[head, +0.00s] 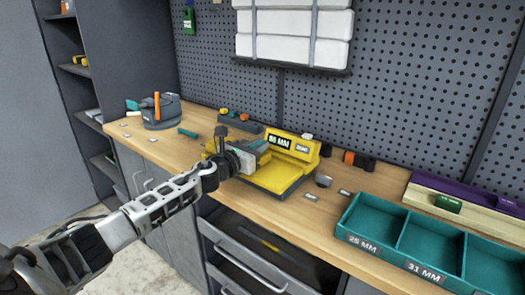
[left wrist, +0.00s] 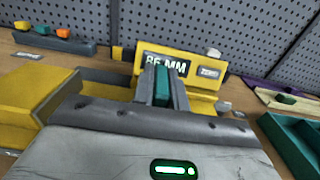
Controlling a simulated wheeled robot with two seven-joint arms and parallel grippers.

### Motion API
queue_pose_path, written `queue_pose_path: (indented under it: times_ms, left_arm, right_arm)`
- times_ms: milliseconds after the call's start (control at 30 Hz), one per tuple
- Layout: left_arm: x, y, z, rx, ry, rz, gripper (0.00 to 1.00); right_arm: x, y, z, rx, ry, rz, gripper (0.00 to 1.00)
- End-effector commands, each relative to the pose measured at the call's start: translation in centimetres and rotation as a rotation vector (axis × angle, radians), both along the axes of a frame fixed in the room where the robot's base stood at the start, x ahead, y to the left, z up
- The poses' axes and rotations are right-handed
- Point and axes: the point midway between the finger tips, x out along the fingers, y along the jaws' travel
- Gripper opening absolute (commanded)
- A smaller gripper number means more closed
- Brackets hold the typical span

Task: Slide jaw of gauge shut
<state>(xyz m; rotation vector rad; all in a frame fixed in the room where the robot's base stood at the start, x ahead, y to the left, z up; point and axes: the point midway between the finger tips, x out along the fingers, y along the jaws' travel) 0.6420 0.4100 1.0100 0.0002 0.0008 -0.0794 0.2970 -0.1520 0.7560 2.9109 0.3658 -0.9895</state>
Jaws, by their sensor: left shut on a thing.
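The yellow gauge (head: 289,174) stands on the bench in the middle of the head view. Its display (head: 279,141) reads about 85 or 86 MM and also shows in the left wrist view (left wrist: 166,64). My left gripper (head: 240,155) reaches over the gauge's left side. In the left wrist view, its grey fingers (left wrist: 161,88) close on a narrow teal piece (left wrist: 161,84), which seems to be the grip of the sliding jaw. The gripper hides most of the jaw, so I cannot tell its gap. My right gripper is out of view.
A teal tray (head: 352,213) with labelled compartments stands at the right. A purple and wood rack (head: 465,197) lies behind it. A grey holder (head: 160,111) with an orange tool is at the far left. A loose teal bar (head: 187,132) lies left of the gauge. A pegboard wall closes the back.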

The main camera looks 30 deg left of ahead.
Motion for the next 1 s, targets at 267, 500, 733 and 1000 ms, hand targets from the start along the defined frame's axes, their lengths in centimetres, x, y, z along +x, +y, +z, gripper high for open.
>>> queue_pose_path:
  times_ms: [267,500,733,1000]
  left_arm:
    - [0.6,7.0,-0.5,0.005,-0.004,0.004,0.0]
    - [0.6,8.7,0.1,0.003,-0.002,0.004,0.0]
    - [0.6,8.9,0.2,0.003,-0.002,0.007,0.0]
    - [0.6,8.7,0.1,0.002,-0.002,0.004,0.36]
  right_arm:
    - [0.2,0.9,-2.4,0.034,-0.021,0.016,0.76]
    - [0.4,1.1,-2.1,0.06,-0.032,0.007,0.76]
    - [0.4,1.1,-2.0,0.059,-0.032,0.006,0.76]
    - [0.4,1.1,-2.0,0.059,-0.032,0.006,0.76]
